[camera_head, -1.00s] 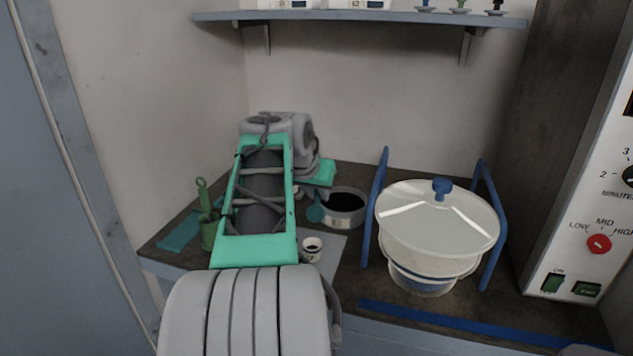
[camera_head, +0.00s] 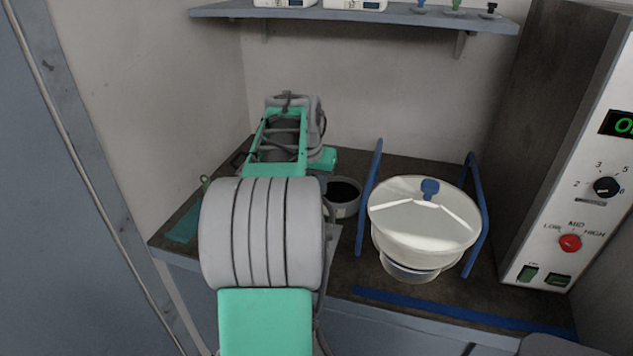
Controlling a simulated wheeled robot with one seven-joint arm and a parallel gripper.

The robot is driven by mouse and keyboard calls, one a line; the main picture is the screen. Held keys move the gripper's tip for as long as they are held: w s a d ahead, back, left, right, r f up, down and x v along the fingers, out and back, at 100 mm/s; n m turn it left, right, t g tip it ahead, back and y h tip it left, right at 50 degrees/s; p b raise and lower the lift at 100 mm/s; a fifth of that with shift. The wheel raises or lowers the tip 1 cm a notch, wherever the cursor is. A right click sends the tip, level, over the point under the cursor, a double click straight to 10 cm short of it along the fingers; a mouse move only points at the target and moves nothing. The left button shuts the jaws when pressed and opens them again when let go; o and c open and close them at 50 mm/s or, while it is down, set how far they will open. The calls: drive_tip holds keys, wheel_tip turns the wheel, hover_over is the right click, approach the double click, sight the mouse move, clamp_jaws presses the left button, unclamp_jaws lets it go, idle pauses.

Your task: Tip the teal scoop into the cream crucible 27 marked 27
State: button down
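My arm reaches over the left part of the bench, and its green and grey end sections stand beside a grey bowl (camera_head: 343,196) with dark contents. The fingers of my gripper are hidden behind my own arm, so I cannot see whether they are open or shut, or on what. The small cream crucible is also hidden behind my arm, and no number 27 is readable.
A lidded white sieve vessel (camera_head: 420,225) stands between blue upright bars right of the bowl. A control panel (camera_head: 575,200) with knobs is at far right. A teal flat piece (camera_head: 183,224) lies at the left bench edge. A shelf (camera_head: 370,14) hangs above.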

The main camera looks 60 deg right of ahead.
drive_tip(key=shift+d+r+y+p, duration=0.15)
drive_tip(key=shift+r+y+p, duration=0.2)
drive_tip(key=shift+p, duration=0.9)
drive_tip(key=y+p, duration=0.1)
drive_tip(key=p, duration=0.4)
drive_tip(key=d+y+p, duration=0.1)
drive_tip(key=y+p, duration=0.1)
drive_tip(key=p, duration=0.3)
drive_tip(key=shift+w+d+f+g, duration=0.1)
drive_tip(key=shift+f+g, duration=0.2)
drive_tip(key=shift+f, duration=0.05)
drive_tip(key=shift+d+f+y+p, duration=0.15)
drive_tip(key=shift+f+y+p, duration=0.15)
drive_tip(key=shift+p, duration=0.45)
drive_tip(key=shift+f, duration=0.1)
